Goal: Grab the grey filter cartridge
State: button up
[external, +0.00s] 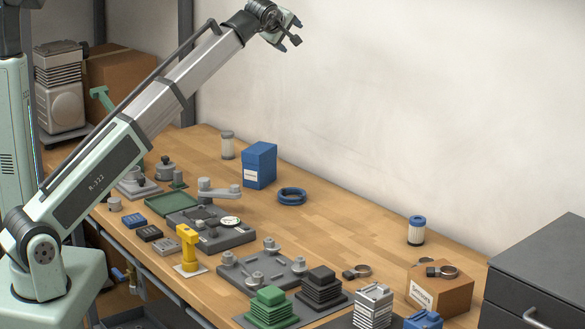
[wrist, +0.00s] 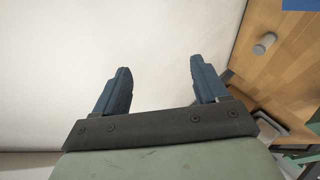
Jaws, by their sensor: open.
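A cylinder with a grey cap and a pale body, which looks like the grey filter cartridge (external: 227,146), stands upright at the back of the wooden bench, left of a blue box (external: 260,165). It seems to be the grey cylinder (wrist: 265,43) at the upper right of the wrist view. My gripper (external: 291,33) is raised high above the bench in front of the wall, well apart from the cartridge. In the wrist view my gripper (wrist: 159,68) has its two blue fingers spread, with only bare wall between them.
A blue-capped cartridge (external: 416,230) stands at the back right, near a cardboard box (external: 440,287) and a dark drawer cabinet (external: 540,265). A blue ring coil (external: 292,196) lies right of the blue box. Several grey, green and yellow parts crowd the front. Bench between coil and blue-capped cartridge is clear.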

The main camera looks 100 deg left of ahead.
jog(key=s+a+f+m+g+h, duration=0.3)
jog(key=s+a+f+m+h, duration=0.15)
jog(key=s+a+f, duration=0.75)
jog(key=m+h, duration=0.3)
jog(key=m, duration=0.2)
send_near(227, 133)
jog(key=shift+n+g, duration=0.25)
jog(key=shift+g, duration=0.15)
jog(key=x, duration=0.4)
jog(key=a+x, duration=0.1)
jog(key=x, duration=0.2)
jog(key=shift+w+r, duration=0.2)
jog(key=shift+w, duration=0.15)
jog(key=shift+d+x, duration=0.2)
jog(key=shift+x, duration=1.15)
jog(key=shift+d+x, duration=0.2)
jog(key=shift+x, duration=1.2)
jog(key=shift+f, duration=0.15)
jog(key=c, duration=1.1)
